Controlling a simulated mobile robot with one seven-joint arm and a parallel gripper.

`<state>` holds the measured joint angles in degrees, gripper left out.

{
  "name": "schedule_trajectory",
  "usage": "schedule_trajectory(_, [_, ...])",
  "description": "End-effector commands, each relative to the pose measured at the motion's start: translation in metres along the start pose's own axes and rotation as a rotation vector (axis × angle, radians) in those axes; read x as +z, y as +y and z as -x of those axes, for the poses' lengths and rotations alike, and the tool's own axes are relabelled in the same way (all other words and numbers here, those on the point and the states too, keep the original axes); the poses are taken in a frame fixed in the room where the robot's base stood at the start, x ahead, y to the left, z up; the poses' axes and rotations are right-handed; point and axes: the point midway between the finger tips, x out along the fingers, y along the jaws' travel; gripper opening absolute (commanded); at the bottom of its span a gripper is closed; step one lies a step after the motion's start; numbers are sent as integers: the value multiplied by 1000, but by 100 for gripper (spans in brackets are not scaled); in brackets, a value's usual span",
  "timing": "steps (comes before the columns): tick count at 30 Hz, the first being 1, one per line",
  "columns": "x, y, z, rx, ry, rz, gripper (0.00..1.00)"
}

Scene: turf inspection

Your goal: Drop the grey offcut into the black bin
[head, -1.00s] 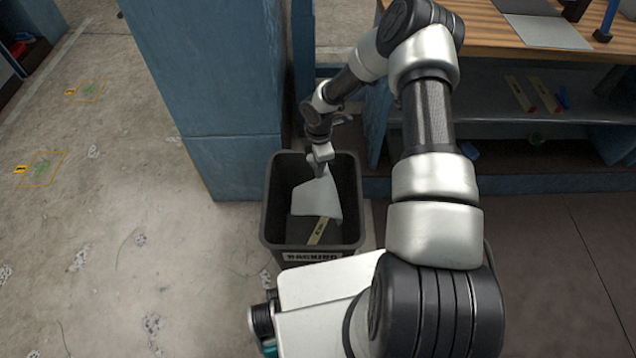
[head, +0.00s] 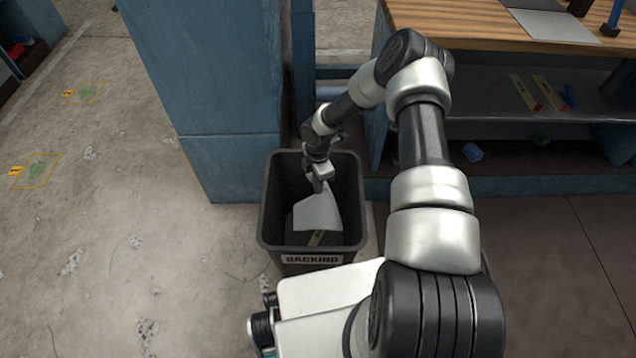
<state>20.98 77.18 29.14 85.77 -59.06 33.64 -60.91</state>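The black bin (head: 265,220) stands on the floor in front of me, open at the top, with a white lettered label on its near side. My gripper (head: 318,187) points down inside the bin's opening. It appears shut on the upper edge of the grey offcut (head: 318,213), a flat pale grey piece. The offcut hangs tilted within the bin's walls, below the rim as seen from above. The gripper's fingertips are small and partly hidden by its own body. I cannot tell whether the offcut touches the bin's floor.
A blue pillar (head: 225,120) stands close behind and left. A wooden-topped bench (head: 470,28) with shelves is at the right, holding a grey sheet (head: 555,27). Floor at left is open.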

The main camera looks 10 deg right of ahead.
Motion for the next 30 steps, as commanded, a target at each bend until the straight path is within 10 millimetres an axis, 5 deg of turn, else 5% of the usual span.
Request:
schedule_trajectory(6, [0, 0, 0, 1, 0, 0, 0])
schedule_trajectory(10, [0, 0, 0, 1, 0, 0, 23])
schedule_trajectory(16, [0, 0, 0, 1, 0, 0, 23])
schedule_trajectory(21, [0, 0, 0, 1, 0, 0, 47])
schedule_trajectory(27, [0, 0, 0, 1, 0, 0, 48])
schedule_trajectory(30, [0, 0, 0, 1, 0, 0, 65])
